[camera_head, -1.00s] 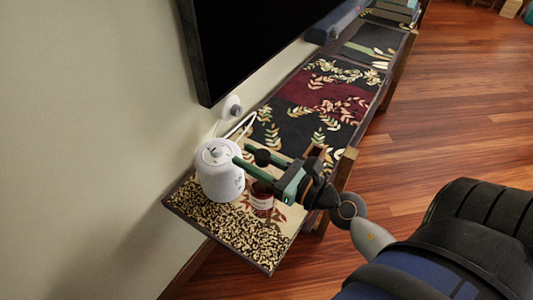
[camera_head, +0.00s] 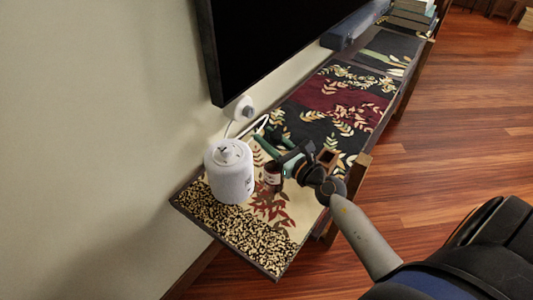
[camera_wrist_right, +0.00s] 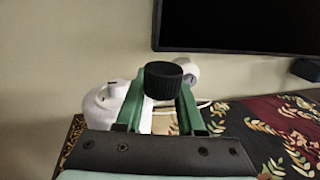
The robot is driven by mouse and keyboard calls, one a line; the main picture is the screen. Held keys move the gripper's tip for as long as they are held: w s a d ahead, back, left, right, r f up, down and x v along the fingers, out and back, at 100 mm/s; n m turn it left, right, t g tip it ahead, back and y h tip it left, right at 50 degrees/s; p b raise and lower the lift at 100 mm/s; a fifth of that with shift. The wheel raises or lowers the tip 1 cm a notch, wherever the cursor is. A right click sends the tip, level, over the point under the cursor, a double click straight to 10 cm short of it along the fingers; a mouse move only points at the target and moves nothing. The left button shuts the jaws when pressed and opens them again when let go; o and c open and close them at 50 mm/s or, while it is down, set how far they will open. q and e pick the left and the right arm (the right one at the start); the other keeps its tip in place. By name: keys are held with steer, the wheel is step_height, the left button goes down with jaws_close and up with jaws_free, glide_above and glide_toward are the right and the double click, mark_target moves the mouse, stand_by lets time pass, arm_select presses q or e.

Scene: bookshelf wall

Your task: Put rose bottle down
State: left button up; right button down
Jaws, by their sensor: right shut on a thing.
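The rose bottle (camera_head: 272,175) is a small bottle with a dark red and white label, partly hidden by my gripper. In the right wrist view its black ribbed cap (camera_wrist_right: 163,80) stands upright between the green fingers. My right gripper (camera_head: 270,150) is shut on the bottle, just right of the white canister. The bottle is over the cream patterned end of the low bench (camera_head: 243,238); I cannot tell whether its base touches the surface. My left gripper is not in view.
The white lidded canister (camera_head: 230,178) stands close to the left of the bottle. A television (camera_head: 275,45) hangs on the wall above the bench. A white round device (camera_head: 240,108) with a cable is behind. The bench's front end is clear.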

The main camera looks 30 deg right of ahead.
step_height(320, 180, down, 7)
steer(key=w+d+b, duration=0.1)
steer(key=w+b, duration=0.1)
steer(key=b, duration=0.3)
steer(key=shift+w+d+r, duration=0.15)
steer(key=shift+w+r, duration=0.05)
steer(key=shift+w, duration=0.15)
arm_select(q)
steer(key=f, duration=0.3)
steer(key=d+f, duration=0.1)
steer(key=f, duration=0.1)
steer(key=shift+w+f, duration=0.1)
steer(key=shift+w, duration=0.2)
arm_select(e)
steer(key=c, duration=0.5)
jaws_free()
steer(key=shift+f, duration=0.1)
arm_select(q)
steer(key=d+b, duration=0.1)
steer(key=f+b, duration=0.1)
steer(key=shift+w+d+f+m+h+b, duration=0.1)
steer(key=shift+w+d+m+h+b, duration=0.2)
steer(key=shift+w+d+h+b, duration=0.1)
arm_select(e)
steer(key=s, duration=0.4)
steer(key=s+d, duration=0.1)
steer(key=s, duration=0.7)
steer(key=shift+d+r, duration=0.2)
steer(key=shift+d, duration=0.05)
